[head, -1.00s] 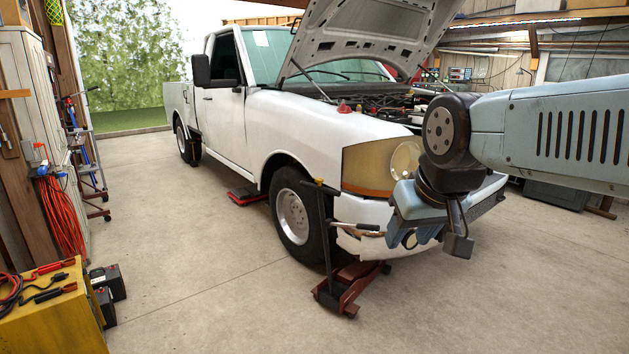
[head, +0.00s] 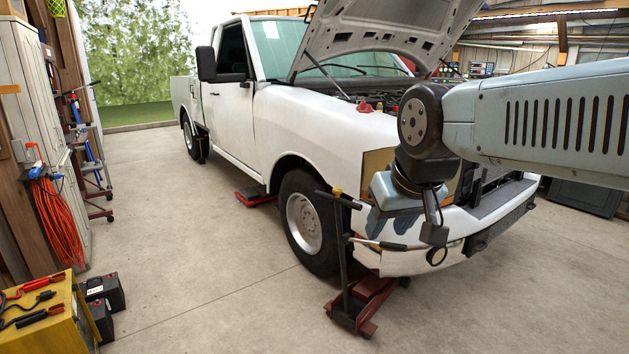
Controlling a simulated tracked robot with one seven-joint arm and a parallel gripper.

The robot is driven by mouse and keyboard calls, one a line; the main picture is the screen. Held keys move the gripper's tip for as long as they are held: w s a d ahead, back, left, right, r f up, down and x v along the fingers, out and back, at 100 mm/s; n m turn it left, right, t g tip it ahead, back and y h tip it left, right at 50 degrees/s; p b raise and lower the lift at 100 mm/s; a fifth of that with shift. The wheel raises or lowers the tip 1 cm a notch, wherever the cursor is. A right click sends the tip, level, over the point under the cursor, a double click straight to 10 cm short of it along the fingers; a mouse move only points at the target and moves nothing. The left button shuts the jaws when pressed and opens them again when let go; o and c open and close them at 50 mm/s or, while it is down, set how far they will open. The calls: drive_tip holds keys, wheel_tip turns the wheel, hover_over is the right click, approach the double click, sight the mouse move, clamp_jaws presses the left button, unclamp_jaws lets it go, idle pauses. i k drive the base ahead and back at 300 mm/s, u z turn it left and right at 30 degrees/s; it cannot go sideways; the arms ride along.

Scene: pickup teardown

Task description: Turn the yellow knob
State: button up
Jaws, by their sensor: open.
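A small yellow knob (head: 337,192) sits at the top of the upright dark post of a red floor jack (head: 368,301), beside the front wheel of a white pickup (head: 325,135). A bar with a dark grip runs off to the right from the post. My gripper (head: 406,228) is open in front of the truck's front corner, to the right of the knob and apart from it in the picture. Nothing shows between its fingers, though they are partly hard to make out. My arm hides part of the truck's front and headlight.
The raised hood (head: 375,35) stands over the engine bay. A yellow box (head: 50,318) with cables and black batteries (head: 104,292) is at lower left. An orange hose (head: 58,225) hangs at left. The concrete floor left of the truck is mostly clear.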

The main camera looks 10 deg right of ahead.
sight(337, 191)
drive_tip(key=u, duration=0.15)
drive_tip(key=i, duration=1.4)
drive_tip(key=z, duration=0.1)
